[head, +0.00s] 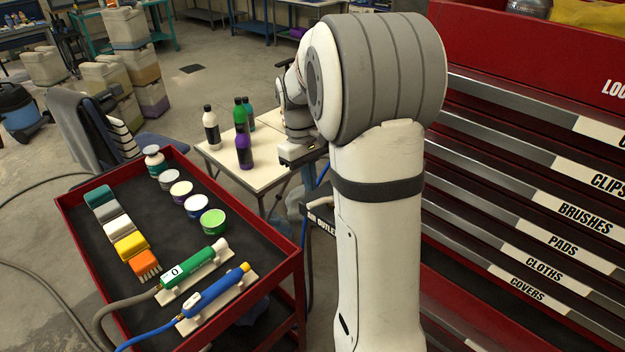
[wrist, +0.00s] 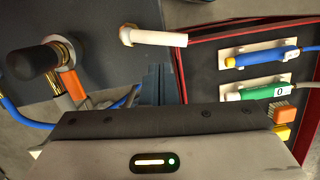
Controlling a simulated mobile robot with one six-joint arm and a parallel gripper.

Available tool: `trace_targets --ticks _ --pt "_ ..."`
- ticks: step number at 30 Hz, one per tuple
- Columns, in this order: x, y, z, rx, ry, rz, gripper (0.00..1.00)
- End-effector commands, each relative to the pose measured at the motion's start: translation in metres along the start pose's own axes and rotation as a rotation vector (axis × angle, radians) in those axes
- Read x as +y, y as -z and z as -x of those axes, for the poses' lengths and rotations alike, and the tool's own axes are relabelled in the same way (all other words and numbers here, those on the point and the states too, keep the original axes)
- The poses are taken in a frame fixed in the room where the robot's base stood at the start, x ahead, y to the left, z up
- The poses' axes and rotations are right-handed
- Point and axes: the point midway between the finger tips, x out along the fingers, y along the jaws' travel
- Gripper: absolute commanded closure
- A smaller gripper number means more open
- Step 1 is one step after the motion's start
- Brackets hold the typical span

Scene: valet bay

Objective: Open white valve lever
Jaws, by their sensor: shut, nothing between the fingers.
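The white valve lever (wrist: 160,39) shows in the wrist view at the top middle. It points to the right from a rounded white end with a brass-coloured part beside it. My gripper (wrist: 156,78) is shut and empty, with its fingers just below the lever in the picture and a gap between them. In the head view the arm hides the lever, and the fingertips are not clear there. An orange lever (wrist: 72,83) with a black knob (wrist: 34,62) in front of it is at the left of the wrist view.
A red cart (head: 285,270) holds a green-handled tool (head: 192,268), a blue-handled tool (head: 215,292), tubs and brushes. A small table (head: 262,178) with bottles stands behind it. A red drawer cabinet (head: 540,60) stands at the right. Blue and grey hoses run near the gripper.

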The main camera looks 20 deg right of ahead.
Motion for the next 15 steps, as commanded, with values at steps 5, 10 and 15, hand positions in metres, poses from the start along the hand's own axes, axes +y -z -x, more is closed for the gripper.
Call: trace_targets --ticks 5,10,15 --pt "0.002 0.014 0.028 -0.001 0.0 0.001 1.0" --pt "0.004 0.014 0.064 0.005 -0.001 -0.001 1.0" --pt "0.005 0.013 0.096 0.003 0.0 -0.002 1.0"
